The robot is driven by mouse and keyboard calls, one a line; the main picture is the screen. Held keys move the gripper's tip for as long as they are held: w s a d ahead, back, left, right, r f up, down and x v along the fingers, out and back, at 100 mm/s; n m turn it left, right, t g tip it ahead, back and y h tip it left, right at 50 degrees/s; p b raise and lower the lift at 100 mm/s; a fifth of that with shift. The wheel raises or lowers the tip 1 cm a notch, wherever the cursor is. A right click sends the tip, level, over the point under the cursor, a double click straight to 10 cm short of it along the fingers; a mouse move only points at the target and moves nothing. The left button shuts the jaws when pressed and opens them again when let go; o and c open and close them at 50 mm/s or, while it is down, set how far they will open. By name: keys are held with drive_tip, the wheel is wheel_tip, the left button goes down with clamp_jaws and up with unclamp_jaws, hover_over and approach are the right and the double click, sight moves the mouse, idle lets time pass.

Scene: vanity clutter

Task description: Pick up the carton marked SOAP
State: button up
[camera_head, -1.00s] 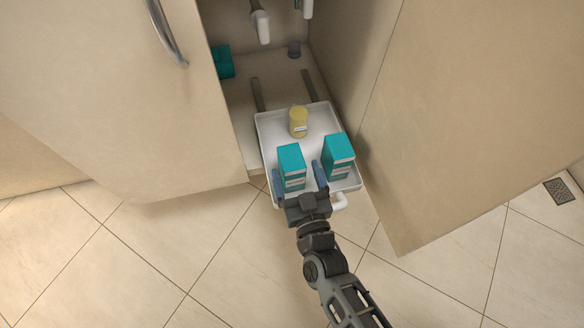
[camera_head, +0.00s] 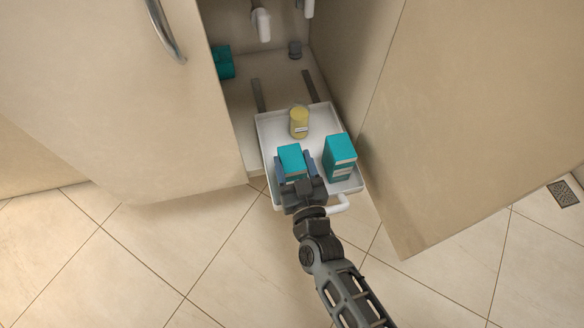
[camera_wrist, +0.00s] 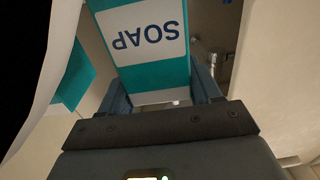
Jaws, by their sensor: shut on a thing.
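The teal carton marked SOAP (camera_head: 290,156) stands in the white tray at its front left. In the wrist view its white label (camera_wrist: 145,35) reads SOAP upside down. My gripper (camera_head: 295,166) is shut on this carton, with one blue-grey finger on its left side and the other on its right. The fingers also show in the wrist view (camera_wrist: 160,92) on both sides of the carton. The carton's lower front is hidden behind my gripper in the head view.
A second teal carton (camera_head: 340,158) stands just right of my gripper in the tray (camera_head: 265,130). A yellow jar (camera_head: 299,122) stands behind. Cabinet doors stand open at left (camera_head: 120,110) and right (camera_head: 465,110). A teal object (camera_head: 222,62) lies deeper inside the cabinet.

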drive_tip(key=c, duration=0.5)
